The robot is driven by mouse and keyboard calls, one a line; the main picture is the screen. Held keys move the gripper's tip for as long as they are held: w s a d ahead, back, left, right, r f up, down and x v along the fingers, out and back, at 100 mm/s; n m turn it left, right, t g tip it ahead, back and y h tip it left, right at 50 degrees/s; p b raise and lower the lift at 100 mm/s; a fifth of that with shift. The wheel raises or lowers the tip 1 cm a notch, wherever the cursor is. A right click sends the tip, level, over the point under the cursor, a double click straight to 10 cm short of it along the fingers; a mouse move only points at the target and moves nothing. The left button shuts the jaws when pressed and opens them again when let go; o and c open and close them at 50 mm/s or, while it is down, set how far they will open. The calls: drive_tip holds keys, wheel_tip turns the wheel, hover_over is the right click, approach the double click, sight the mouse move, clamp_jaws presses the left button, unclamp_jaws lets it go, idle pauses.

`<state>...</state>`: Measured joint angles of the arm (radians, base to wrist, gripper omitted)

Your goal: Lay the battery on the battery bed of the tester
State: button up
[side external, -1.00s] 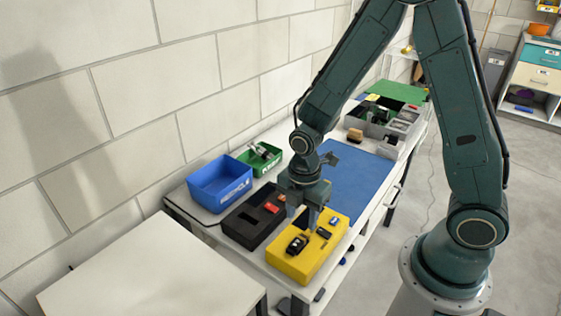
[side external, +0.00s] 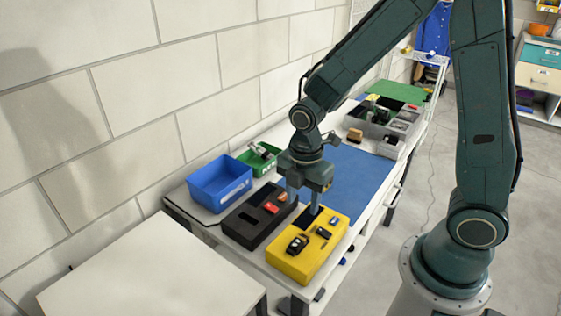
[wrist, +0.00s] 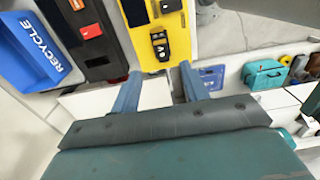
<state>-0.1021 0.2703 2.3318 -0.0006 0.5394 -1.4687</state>
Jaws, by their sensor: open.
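My gripper (side external: 303,202) is open and empty. It points down above the gap between a black tray and a yellow tray, near their far ends. Its two blue-grey fingers stand apart in the wrist view (wrist: 160,72). The yellow tray (side external: 311,263) holds a black device (side external: 298,243) and smaller dark pieces or recesses. The black device also shows in the wrist view (wrist: 160,45), beyond the fingertips. The black tray (side external: 240,226) holds a red piece (side external: 271,208) and an orange piece (wrist: 77,4). I cannot tell which item is the battery or the tester.
A blue bin marked RECYCLE (side external: 221,187) and a green bin (side external: 262,154) stand along the wall. A blue mat (side external: 352,180) lies clear beyond the trays. A grey compartment box (side external: 375,130) stands farther back. A bare white table (side external: 150,270) is in front.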

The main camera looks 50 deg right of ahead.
drive_tip(key=shift+r, duration=0.1)
drive_tip(key=s+d+r+m+t, duration=0.1)
drive_tip(key=s+r+m+t, duration=0.1)
drive_tip(key=s+r+m, duration=0.4)
drive_tip(key=s+d+r+m+t, duration=0.2)
drive_tip(key=s+r+m, duration=0.5)
drive_tip(key=r+m, duration=0.5)
drive_tip(key=shift+r+t, duration=0.5)
drive_tip(key=shift+t, duration=0.3)
